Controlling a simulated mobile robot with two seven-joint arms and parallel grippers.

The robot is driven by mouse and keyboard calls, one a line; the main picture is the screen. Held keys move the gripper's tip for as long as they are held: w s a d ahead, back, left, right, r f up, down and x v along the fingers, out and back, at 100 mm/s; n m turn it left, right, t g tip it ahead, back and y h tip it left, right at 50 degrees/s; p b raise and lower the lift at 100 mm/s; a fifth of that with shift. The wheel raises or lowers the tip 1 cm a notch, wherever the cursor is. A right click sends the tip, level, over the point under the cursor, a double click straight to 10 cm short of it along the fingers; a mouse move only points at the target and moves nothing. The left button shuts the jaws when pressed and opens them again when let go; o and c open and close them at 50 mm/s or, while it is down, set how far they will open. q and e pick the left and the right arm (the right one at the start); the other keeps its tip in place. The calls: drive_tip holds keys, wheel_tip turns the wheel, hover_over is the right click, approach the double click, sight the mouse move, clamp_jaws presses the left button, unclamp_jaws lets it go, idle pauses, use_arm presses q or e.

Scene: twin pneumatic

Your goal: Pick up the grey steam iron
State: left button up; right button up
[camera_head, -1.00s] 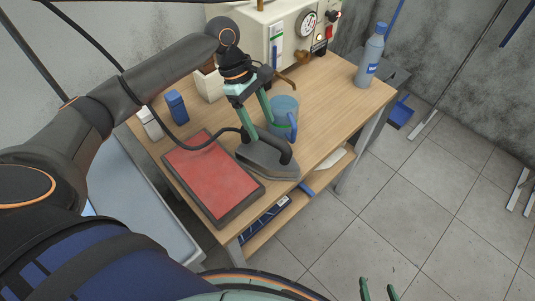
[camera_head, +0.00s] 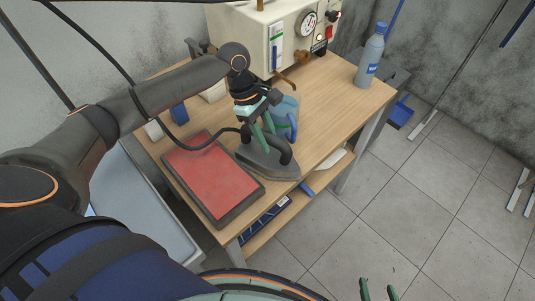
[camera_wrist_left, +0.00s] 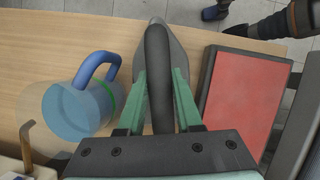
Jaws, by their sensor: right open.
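The grey steam iron (camera_head: 266,163) stands on the wooden table beside the red pad, its dark handle arching over its body. In the left wrist view, its black handle (camera_wrist_left: 158,50) runs between the fingers of my left gripper (camera_wrist_left: 160,85). My left gripper (camera_head: 263,134) is open, with one finger on each side of the handle, and the jaw behind hides part of the iron. Whether the fingers touch the handle cannot be told. My right gripper (camera_head: 379,290) is open and empty at the bottom edge of the head view, away from the table.
A red pad (camera_head: 210,175) lies left of the iron. A blue-handled translucent jug (camera_head: 287,108) stands close behind the iron and gripper. A blue bottle (camera_head: 370,60) and a machine with a gauge (camera_head: 270,40) stand at the back. The table's right side (camera_head: 345,105) is clear.

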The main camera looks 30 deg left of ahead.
use_arm(q)
clamp_jaws()
idle(0.7)
drive_tip(key=shift+w+r, duration=0.15)
drive_tip(key=shift+r, duration=0.1)
